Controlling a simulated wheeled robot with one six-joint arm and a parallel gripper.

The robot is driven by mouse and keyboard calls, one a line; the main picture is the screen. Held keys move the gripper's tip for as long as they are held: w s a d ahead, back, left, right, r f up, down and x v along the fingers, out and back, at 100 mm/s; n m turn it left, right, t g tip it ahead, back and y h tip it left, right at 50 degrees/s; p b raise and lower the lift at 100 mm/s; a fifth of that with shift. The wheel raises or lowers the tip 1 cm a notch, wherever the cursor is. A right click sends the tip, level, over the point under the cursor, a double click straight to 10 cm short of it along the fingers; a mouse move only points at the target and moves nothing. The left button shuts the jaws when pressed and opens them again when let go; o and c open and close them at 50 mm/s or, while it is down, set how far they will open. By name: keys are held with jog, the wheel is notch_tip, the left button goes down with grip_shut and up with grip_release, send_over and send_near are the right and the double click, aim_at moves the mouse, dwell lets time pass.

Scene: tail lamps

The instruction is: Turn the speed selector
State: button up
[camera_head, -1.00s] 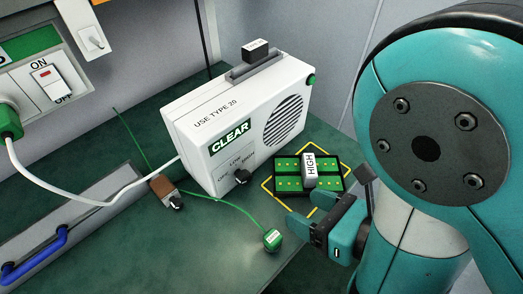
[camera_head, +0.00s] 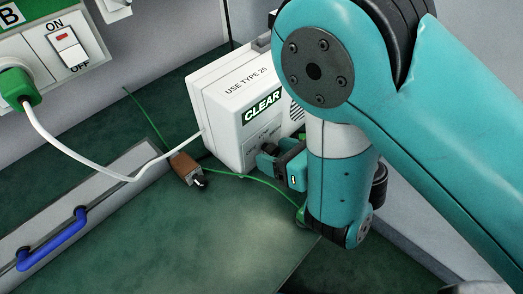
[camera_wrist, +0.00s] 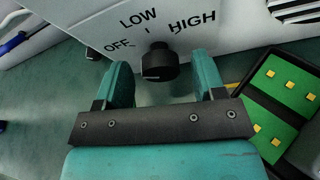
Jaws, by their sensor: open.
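The speed selector is a black round knob (camera_wrist: 158,62) on the front of a white unit (camera_head: 224,112), below the printed marks OFF, LOW and HIGH. A small pale mark shows on the knob's near edge, but I cannot tell which setting it points to. My gripper (camera_wrist: 162,70) is open, with one teal finger on each side of the knob in the wrist view. No contact is visible. In the head view my gripper (camera_head: 268,160) is at the unit's front face and hides the knob. The unit's sign reads CLEAR.
A brown connector (camera_head: 184,167) with a black tip lies on the green bench (camera_head: 150,225), left of my gripper, and a green wire (camera_head: 262,182) runs past it. A black tray with green, yellow-dotted blocks (camera_wrist: 290,85) is right of my gripper. A blue handle (camera_head: 52,240) is lower left.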

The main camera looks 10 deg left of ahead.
jog(key=shift+w, duration=0.1)
jog(key=c, duration=0.9)
